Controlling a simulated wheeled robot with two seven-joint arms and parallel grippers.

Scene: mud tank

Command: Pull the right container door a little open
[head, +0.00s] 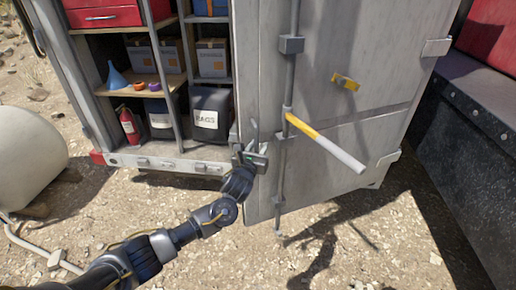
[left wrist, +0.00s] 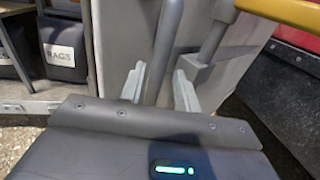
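The right container door (head: 335,55) is a tall grey metal panel standing ajar, with the container's inside showing to its left. A vertical locking bar (head: 284,185) runs down it, with a yellow and white handle (head: 325,142) sticking out to the right. My left gripper (head: 257,140) is near the door's left edge, just left of the bar. In the left wrist view my left gripper (left wrist: 160,88) has its fingers apart. A grey bar (left wrist: 168,35) shows in the gap between them; contact cannot be told. The yellow handle (left wrist: 290,12) is at the upper right. My right gripper is not in view.
A white tank (head: 28,158) lies at the left. A dark, red-topped tank (head: 470,120) stands close to the door's right. Gravel ground is clear in front.

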